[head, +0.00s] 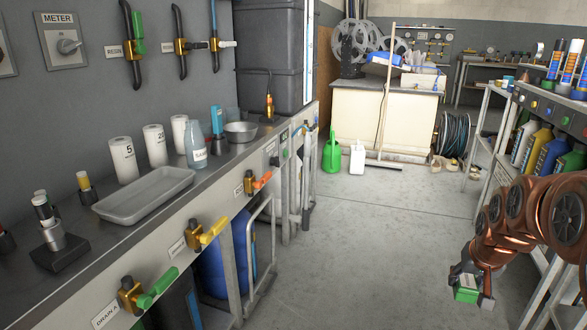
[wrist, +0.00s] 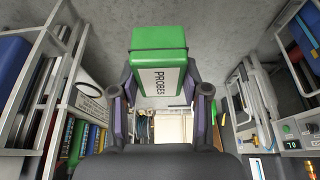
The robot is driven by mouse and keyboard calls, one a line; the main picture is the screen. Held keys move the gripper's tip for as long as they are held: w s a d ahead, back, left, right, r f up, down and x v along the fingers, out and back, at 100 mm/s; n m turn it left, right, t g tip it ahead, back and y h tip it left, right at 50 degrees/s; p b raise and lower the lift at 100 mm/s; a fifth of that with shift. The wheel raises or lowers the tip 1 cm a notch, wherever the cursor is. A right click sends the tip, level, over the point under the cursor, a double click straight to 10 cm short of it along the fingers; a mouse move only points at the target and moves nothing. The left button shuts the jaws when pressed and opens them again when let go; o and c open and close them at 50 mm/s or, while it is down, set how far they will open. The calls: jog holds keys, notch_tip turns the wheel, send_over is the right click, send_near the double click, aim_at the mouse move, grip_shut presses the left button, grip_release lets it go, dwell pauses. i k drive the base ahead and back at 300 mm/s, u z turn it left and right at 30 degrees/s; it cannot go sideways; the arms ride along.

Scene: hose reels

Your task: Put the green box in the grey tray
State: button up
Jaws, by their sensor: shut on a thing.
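The green box (wrist: 160,42), with a white label reading PROBES, is between the fingers of my gripper (wrist: 160,85) in the wrist view. In the head view the green box (head: 466,293) shows at the lower right, held by my gripper (head: 472,278) in the air over the floor. My gripper is shut on it. The grey tray (head: 146,196) is shallow and looks empty. It lies on the long bench at the left, far from my gripper.
The bench (head: 222,171) also carries white cylinders (head: 123,160), a bottle (head: 195,145) and a bowl (head: 240,131). Coloured valve handles (head: 212,231) stick out from its front. A shelf rack (head: 548,110) stands at the right. The middle floor (head: 345,240) is clear.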

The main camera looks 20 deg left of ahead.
aim_at(141, 203)
jog(key=i, duration=0.35)
jog(key=u, duration=2.2)
